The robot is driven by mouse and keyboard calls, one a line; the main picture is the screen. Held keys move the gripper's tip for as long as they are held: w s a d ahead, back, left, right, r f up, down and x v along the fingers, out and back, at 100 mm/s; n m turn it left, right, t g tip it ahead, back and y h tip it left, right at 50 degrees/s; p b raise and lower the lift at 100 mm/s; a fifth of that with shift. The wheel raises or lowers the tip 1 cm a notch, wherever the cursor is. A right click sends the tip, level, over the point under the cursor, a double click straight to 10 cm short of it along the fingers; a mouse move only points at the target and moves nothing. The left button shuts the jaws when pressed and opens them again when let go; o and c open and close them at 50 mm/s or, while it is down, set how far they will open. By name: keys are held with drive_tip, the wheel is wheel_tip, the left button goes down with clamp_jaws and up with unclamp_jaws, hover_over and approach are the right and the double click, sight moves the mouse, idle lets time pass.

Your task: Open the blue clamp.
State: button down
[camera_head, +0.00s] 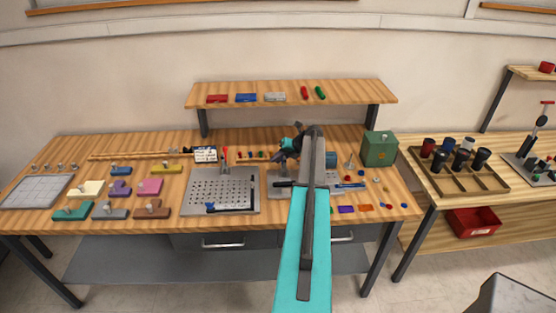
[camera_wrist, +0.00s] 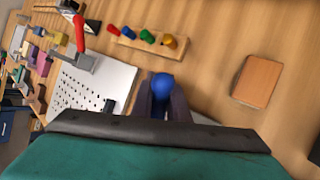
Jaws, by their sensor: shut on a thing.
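My gripper (camera_head: 284,152) is to the right of the plate's back corner in that view, partly hidden by my own arm. In the wrist view my gripper (camera_wrist: 165,105) is shut on a blue round-topped thing (camera_wrist: 163,82). I cannot tell whether this is part of the clamp. The plate shows at left in the wrist view (camera_wrist: 95,80).
A red-handled clamp (camera_wrist: 80,40) stands upright at the plate's back edge. A peg block (camera_wrist: 135,42) with several coloured pegs lies behind, and a brown wooden block (camera_wrist: 257,80) lies to the right. A green box (camera_head: 380,149) stands at the table's back right.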

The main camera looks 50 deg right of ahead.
drive_tip(key=c, duration=1.7)
unclamp_jaws()
drive_tip(key=shift+s, duration=0.1)
drive_tip(key=b+v, duration=0.5)
drive_tip(key=v, duration=0.8)
drive_tip(key=shift+s+r, duration=0.2)
drive_tip(key=shift+r, duration=0.1)
